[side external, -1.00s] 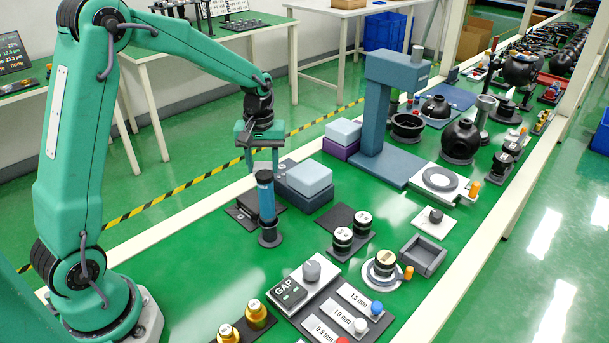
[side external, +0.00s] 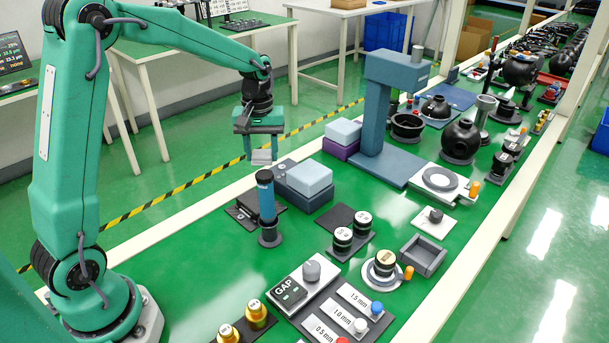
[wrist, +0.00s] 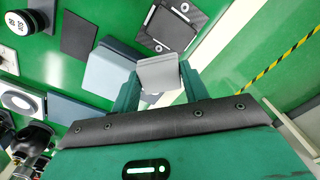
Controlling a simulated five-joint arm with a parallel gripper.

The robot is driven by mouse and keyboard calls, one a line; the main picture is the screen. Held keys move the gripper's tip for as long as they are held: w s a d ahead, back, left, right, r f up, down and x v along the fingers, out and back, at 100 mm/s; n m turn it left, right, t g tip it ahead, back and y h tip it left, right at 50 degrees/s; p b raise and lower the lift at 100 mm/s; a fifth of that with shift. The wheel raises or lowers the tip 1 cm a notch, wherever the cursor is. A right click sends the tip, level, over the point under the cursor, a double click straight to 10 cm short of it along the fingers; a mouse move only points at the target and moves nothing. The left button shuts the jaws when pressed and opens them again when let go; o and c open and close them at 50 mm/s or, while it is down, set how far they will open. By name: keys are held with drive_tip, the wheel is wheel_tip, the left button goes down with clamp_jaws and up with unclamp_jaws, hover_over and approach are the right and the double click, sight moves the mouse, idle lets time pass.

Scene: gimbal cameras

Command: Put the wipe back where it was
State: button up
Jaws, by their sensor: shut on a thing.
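My gripper (side external: 262,156) is shut on a small flat pale-grey piece, which looks like the wipe (side external: 261,157). It is held in the air above and behind the blue upright cylinder (side external: 267,197), clear of the bench. In the wrist view the wipe (wrist: 158,76) spans the space between the two green fingers. Below it lie a dark flat tray (side external: 244,212) beside the cylinder and a dark blue box with a pale-blue block (side external: 309,176) on top. The wipe's former place cannot be told from these frames.
A blue column stand (side external: 372,130) rises at the right of the gripper. Black lettered cylinders (side external: 342,240) and a gap-gauge plate (side external: 312,270) are nearer. Green bench shows between them.

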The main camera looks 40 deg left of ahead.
wheel_tip(320, 180, up, 9)
drive_tip(key=shift+f, duration=0.2)
drive_tip(key=s+d+m, duration=0.5)
drive_tip(key=d, duration=0.8)
drive_tip(key=s+d+m, duration=0.4)
drive_tip(key=s+d, duration=0.1)
drive_tip(key=d, duration=0.7)
wheel_tip(320, 180, down, 11)
drive_tip(key=shift+w+d, duration=0.1)
drive_tip(key=shift+d, duration=0.05)
drive_tip(key=shift+f, duration=0.3)
hover_over(306, 243)
wheel_tip(306, 243, down, 7)
drive_tip(key=shift+f, duration=1.95)
drive_tip(key=shift+f, duration=0.15)
